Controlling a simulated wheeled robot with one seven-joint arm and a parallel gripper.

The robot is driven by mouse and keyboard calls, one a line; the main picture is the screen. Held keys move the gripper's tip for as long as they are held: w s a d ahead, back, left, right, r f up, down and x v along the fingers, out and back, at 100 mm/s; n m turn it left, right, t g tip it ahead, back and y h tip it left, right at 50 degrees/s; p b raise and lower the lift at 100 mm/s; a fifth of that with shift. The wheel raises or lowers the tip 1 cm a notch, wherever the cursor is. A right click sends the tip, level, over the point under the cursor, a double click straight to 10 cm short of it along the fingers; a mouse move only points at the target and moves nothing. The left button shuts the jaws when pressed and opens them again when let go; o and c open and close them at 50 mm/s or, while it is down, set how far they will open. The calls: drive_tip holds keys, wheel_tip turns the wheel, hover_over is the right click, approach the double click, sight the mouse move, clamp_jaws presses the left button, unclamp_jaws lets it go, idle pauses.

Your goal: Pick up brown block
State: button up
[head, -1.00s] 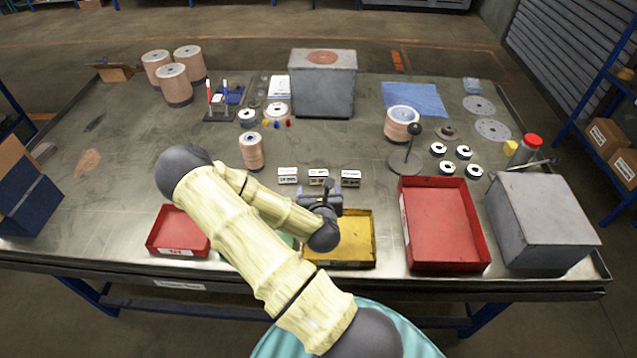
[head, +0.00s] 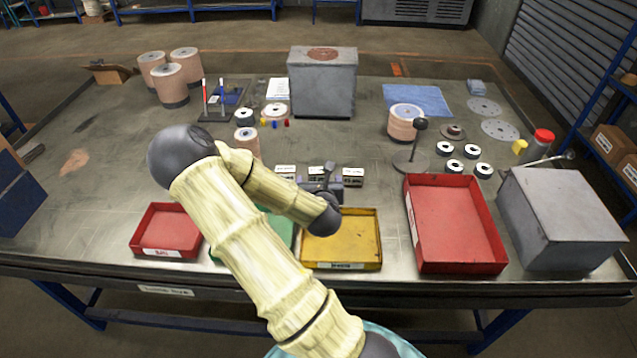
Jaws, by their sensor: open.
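Three small blocks with white labelled tops stand in a row mid-table: a left one (head: 285,171), a middle one (head: 317,171) and a right one (head: 353,176). Their sides look dark, and I cannot tell which is brown. My gripper (head: 323,184) is open, just in front of the middle block and between the outer two. It hides the front of the middle block, and contact cannot be told. A brown angular piece (head: 108,74) lies at the far left back edge.
Along the front edge are a small red tray (head: 165,232), a green tray (head: 282,236) partly behind my arm, a yellow tray (head: 342,241) and a large red tray (head: 456,220). A grey box (head: 560,215) stands at right. A dark stand (head: 412,160) rises right of the blocks.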

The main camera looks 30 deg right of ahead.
sight(319, 171)
drive_tip(key=x, duration=0.5)
drive_tip(key=shift+w+d+p, duration=0.25)
drive_tip(key=shift+p, duration=0.15)
drive_tip(key=shift+w+d+f, duration=0.15)
drive_tip(key=shift+w+f, duration=0.1)
drive_tip(key=shift+f+p+x, duration=0.2)
drive_tip(key=shift+p+x, duration=0.15)
drive_tip(key=shift+x, duration=0.95)
drive_tip(key=shift+f+p+x, duration=0.15)
drive_tip(key=shift+p+x, duration=0.15)
drive_tip(key=shift+x, duration=1)
drive_tip(key=shift+s, duration=0.2)
drive_tip(key=c, duration=1.1)
drive_tip(key=shift+r, duration=0.15)
